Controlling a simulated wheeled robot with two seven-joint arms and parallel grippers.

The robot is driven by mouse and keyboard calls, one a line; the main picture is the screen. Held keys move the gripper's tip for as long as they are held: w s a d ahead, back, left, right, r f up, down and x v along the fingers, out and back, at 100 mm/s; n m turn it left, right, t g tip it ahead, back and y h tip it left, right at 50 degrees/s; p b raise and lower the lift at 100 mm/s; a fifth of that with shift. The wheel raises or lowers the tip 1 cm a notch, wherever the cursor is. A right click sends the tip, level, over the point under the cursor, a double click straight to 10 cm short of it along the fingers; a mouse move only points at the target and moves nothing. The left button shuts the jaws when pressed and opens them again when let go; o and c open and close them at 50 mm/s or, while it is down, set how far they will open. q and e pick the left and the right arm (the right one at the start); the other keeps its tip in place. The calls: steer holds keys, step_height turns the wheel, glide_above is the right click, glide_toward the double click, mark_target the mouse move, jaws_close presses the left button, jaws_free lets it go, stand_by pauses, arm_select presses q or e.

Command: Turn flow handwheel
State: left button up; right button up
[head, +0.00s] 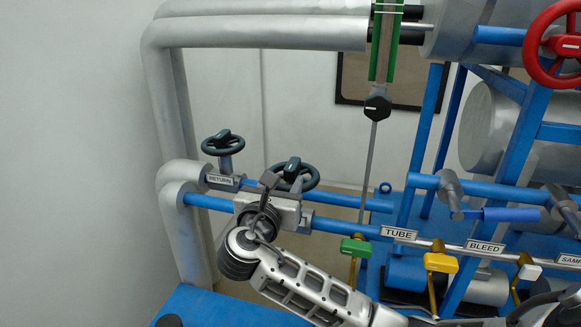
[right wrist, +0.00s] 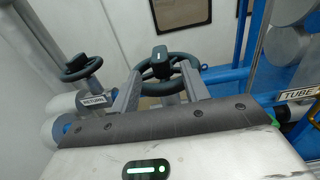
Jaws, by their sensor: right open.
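A dark green handwheel (head: 311,177) with a black hub cap stands on the blue pipe at centre left. Its own label is not visible, so I cannot read whether it says flow. In the right wrist view the same handwheel (right wrist: 159,56) lies straight ahead, between and just beyond the fingertips. My right gripper (head: 283,182) is open at the near side of this wheel, one finger on each side of the hub. The right wrist view shows the open fingers (right wrist: 160,76) at the wheel's near rim; I cannot tell whether they touch it. My left gripper is out of view.
A smaller handwheel (head: 222,143) with a RETURN label (head: 223,180) stands to the left. A red handwheel (head: 556,45) is at the upper right. Green (head: 355,248) and yellow (head: 440,263) valve handles sit right of my arm. A grey pipe (head: 155,100) rises at the left.

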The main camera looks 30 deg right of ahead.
mark_target(288, 174)
steer(key=x, duration=0.6)
steer(key=c, duration=1)
